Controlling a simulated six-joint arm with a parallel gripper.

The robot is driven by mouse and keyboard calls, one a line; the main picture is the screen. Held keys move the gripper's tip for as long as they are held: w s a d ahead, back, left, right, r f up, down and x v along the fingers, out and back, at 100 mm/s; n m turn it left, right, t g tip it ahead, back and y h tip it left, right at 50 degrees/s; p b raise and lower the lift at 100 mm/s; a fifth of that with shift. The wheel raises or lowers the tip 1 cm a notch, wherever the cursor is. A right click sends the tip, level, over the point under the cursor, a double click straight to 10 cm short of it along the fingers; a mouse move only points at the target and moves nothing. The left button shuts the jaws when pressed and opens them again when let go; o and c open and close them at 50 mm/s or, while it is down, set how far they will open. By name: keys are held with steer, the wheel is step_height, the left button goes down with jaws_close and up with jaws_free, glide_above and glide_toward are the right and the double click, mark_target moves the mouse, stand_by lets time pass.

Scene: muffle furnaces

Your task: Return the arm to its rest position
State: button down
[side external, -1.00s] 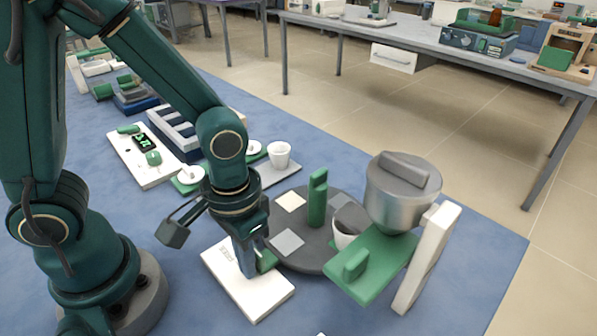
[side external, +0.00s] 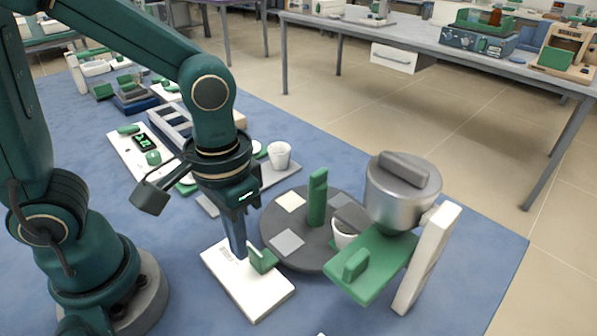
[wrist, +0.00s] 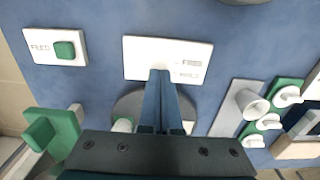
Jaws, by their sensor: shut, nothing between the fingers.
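My gripper (side external: 240,256) points down over a white panel (side external: 245,292) near the front edge of a dark round turntable. Its fingers are together with nothing between them. In the wrist view the fingertips of my gripper (wrist: 160,72) lie over the lower edge of the white panel (wrist: 150,50), which bears printed text. I cannot tell the exact gap between the fingertips and the panel.
The dark turntable (side external: 270,226) holds a green post (side external: 317,198) and a white cup (side external: 342,238). A silver furnace pot (side external: 390,200) stands to its right above a green plate (side external: 375,262). Racks, cups and a white instrument (side external: 125,160) lie behind my arm.

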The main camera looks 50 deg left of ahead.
steer(key=shift+r, duration=0.8)
